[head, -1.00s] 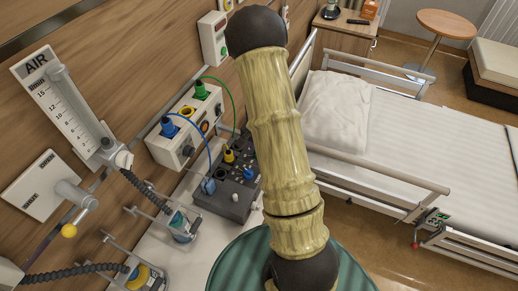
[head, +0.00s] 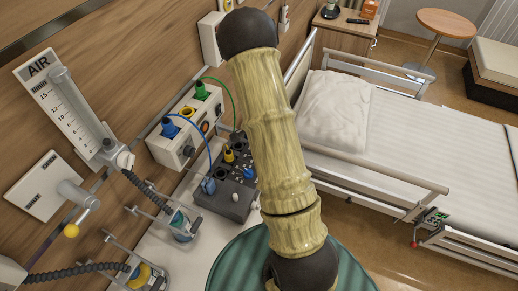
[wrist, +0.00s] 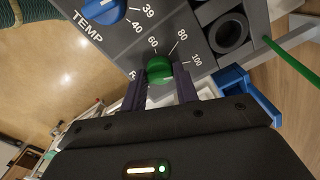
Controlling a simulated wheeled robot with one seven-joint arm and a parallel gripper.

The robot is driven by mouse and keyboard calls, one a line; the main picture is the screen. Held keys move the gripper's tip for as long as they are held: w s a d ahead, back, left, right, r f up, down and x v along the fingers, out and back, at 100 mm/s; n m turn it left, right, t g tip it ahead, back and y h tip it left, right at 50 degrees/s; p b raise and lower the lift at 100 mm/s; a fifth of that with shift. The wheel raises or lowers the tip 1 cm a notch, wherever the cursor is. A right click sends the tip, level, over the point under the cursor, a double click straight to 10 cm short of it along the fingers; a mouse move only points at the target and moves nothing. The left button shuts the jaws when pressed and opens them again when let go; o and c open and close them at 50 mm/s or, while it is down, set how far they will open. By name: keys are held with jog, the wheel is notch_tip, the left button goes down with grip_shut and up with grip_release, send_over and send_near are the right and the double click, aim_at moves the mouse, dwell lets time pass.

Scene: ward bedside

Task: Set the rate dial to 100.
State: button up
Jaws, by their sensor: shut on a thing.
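The green rate dial (wrist: 160,71) sits on a grey panel (wrist: 186,30) in the wrist view. White numbers 60, 80 and 100 curve around its upper side; the dial name beside it is mostly hidden, with only an "R" showing. My gripper (wrist: 161,84) is shut on the green dial, with one dark finger on each side. A small pale mark shows on the dial, but I cannot tell exactly which number it faces. In the head view my arm hides the gripper and the green dial.
A blue TEMP dial (wrist: 103,8) is close beside the green one. A round socket (wrist: 229,33) and a green cable (wrist: 291,62) lie to its right. In the head view, the dark box (head: 226,203) with cables, an air flowmeter (head: 72,100) and a bed (head: 400,148) surround my arm.

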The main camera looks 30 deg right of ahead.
jog(key=o, duration=1)
jog(key=shift+r, duration=0.1)
notch_tip(320, 180, up, 17)
jog(key=shift+r+b, duration=0.15)
jog(key=shift+b, duration=0.45)
jog(key=s+a+n+t, duration=0.1)
jog(key=s+a+n, duration=0.3)
jog(key=n, duration=0.1)
jog(key=s+a+n, duration=0.4)
jog(key=n, duration=0.1)
jog(key=s+a+n+t, duration=0.1)
jog(key=s+a+n, duration=0.3)
jog(key=a+n, duration=0.1)
jog(key=shift+s+a+f+t, duration=0.1)
jog(key=shift+s+f+t, duration=0.1)
jog(key=shift+s+t, duration=0.1)
